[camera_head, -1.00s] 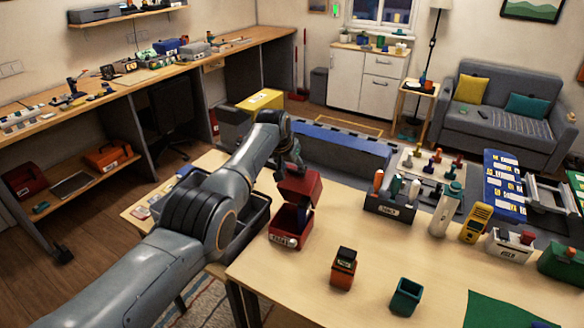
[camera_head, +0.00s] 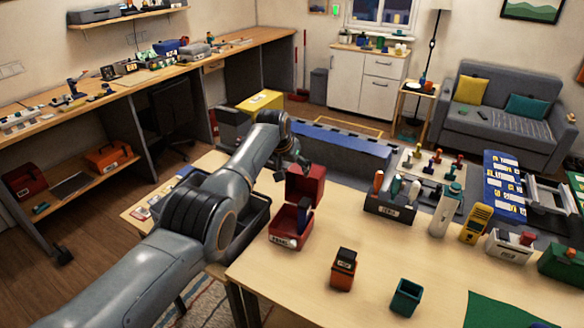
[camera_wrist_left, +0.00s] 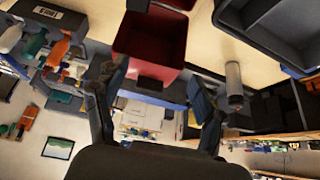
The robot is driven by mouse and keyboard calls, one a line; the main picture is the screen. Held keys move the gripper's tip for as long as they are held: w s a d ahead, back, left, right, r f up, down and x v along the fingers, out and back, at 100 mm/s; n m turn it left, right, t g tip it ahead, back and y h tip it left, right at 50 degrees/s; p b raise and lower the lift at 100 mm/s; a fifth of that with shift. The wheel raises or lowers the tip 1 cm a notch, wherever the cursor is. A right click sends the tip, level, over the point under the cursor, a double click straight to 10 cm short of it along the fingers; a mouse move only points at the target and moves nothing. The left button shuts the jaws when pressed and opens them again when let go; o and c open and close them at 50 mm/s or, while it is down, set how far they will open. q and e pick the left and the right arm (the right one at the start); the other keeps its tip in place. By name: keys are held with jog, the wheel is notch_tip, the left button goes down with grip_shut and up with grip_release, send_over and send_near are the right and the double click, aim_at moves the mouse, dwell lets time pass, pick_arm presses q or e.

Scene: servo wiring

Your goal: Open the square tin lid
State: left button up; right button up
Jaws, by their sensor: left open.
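The red square tin (camera_head: 288,226) stands near the left edge of the light wooden table, with a white label on its front. Its red lid (camera_head: 306,184) stands raised and roughly upright at the back of the tin, so the tin is open. In the left wrist view the gripper (camera_wrist_left: 155,98) is open and empty, and red tin surfaces (camera_wrist_left: 148,38) show beyond the fingers. My right gripper is not in view.
A dark open bin (camera_head: 256,222) sits left of the tin, partly behind my arm. A tool holder (camera_head: 388,206) stands to the right. An orange box (camera_head: 343,270) and a green cup (camera_head: 406,297) are in front. The table between them is clear.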

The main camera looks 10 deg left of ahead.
pick_arm(q)
jog(key=shift+r, duration=0.1)
jog(key=v, duration=1.2)
